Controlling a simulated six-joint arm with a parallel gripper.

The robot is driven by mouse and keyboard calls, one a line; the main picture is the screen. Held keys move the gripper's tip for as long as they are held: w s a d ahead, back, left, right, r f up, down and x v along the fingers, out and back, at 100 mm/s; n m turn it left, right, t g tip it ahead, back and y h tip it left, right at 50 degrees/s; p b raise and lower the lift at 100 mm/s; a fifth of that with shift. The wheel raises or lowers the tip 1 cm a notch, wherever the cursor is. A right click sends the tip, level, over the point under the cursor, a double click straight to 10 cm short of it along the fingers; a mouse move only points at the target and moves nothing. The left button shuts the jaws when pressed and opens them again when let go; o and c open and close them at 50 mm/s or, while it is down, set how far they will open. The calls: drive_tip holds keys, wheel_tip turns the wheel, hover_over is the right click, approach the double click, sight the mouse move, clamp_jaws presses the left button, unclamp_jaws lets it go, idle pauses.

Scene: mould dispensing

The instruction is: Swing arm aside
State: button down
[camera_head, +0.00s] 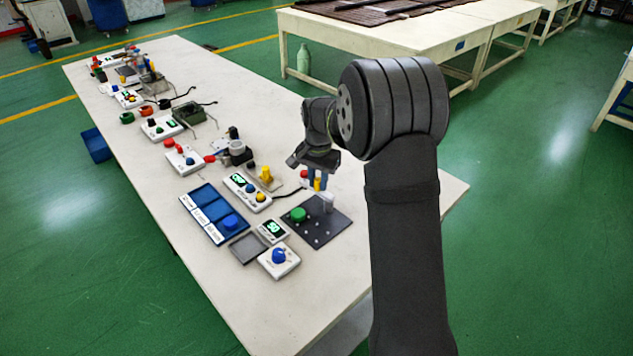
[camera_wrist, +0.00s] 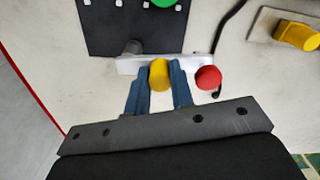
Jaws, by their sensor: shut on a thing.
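My gripper (camera_wrist: 160,88) is shut on a small yellow knob (camera_wrist: 160,74), with one blue finger on each side of it. In the head view my gripper (camera_head: 317,180) is above the far right corner of a dark plate (camera_head: 325,233), and the yellow knob shows between its fingers. In the wrist view a pale bar (camera_wrist: 127,64) lies by the knob and the plate's edge; whether the two are joined cannot be told. A red ball (camera_wrist: 208,77) is right of the fingers.
A green button (camera_head: 298,214) and a light cylinder (camera_head: 326,202) are on the dark plate. A yellow block on a tan base (camera_head: 266,175), a blue tray (camera_head: 187,203) and white control boxes (camera_head: 279,262) stand to the left. The table's right side is clear.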

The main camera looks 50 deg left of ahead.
drive_tip(key=shift+w+m, duration=0.25)
drive_tip(key=shift+m, duration=0.35)
drive_tip(key=shift+w, duration=0.1)
drive_tip(key=c, duration=1.5)
unclamp_jaws()
drive_tip(key=shift+c, duration=0.2)
wheel_tip(320, 180, up, 18)
drive_tip(key=shift+f, duration=0.25)
wheel_tip(320, 180, down, 18)
drive_tip(key=shift+r, duration=0.2)
